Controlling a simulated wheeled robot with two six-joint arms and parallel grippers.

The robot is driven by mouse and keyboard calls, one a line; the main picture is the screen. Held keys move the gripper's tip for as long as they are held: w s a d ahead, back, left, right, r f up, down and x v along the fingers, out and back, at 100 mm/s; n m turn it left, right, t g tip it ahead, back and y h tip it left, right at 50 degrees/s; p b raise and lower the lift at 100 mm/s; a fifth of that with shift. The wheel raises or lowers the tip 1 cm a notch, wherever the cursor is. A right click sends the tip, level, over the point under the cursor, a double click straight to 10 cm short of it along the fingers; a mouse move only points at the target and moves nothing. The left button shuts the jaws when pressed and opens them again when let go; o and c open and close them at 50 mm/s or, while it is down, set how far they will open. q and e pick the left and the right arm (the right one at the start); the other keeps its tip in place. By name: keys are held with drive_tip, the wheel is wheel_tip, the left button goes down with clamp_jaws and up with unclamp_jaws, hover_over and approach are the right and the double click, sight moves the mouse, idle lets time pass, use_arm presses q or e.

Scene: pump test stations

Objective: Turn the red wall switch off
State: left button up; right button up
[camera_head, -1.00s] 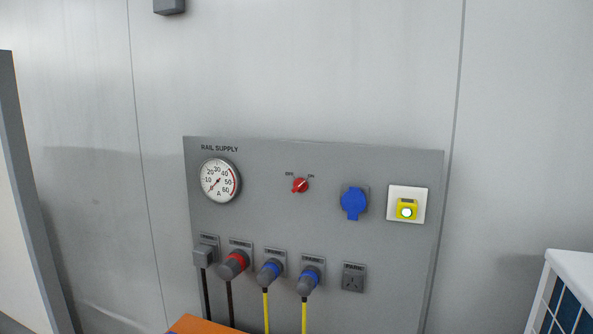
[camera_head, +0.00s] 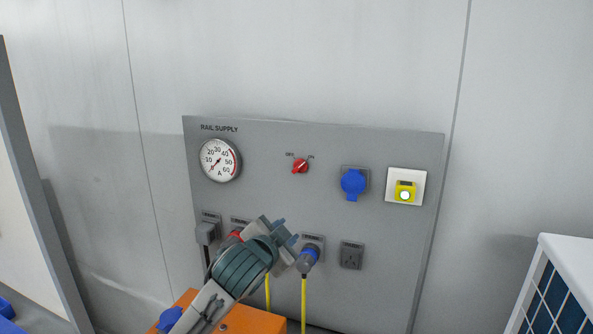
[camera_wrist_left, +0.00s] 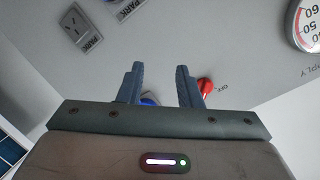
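The red wall switch (camera_head: 300,167) is a small red knob on the grey panel, between the OFF and ON labels. Its bar slants from lower left to upper right, its upper end towards ON. My left gripper (camera_head: 286,231) is in front of the panel, lower in the picture than the switch and apart from it. In the left wrist view its two fingers (camera_wrist_left: 160,67) are spread with nothing held between them. The switch (camera_wrist_left: 204,86) shows there just right of the right finger, partly hidden by it. My right gripper is not in view.
The panel (camera_head: 260,140) carries a gauge (camera_head: 219,160), a blue socket (camera_head: 353,183) and a yellow lit button (camera_head: 405,192). Below are plugs with cables, partly hidden by my left arm, and an empty socket (camera_head: 351,256). An orange box (camera_head: 250,322) stands below.

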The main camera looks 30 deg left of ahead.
use_arm(q)
drive_tip(key=t, duration=0.2)
approach(298, 168)
drive_tip(key=s, duration=0.1)
drive_tip(key=shift+m+y, duration=0.3)
drive_tip(key=shift+y, duration=0.1)
drive_tip(key=p+x, duration=0.1)
drive_tip(key=x, duration=0.2)
drive_tip(key=p+x, duration=0.2)
drive_tip(key=x, duration=0.1)
drive_tip(key=p+x, duration=0.1)
drive_tip(key=x, duration=0.1)
drive_tip(key=shift+w+d, duration=0.15)
drive_tip(key=shift+w, duration=0.3)
drive_tip(key=shift+w+f+p, duration=0.15)
drive_tip(key=shift+w+p, duration=0.25)
drive_tip(key=shift+w, duration=0.2)
clamp_jaws()
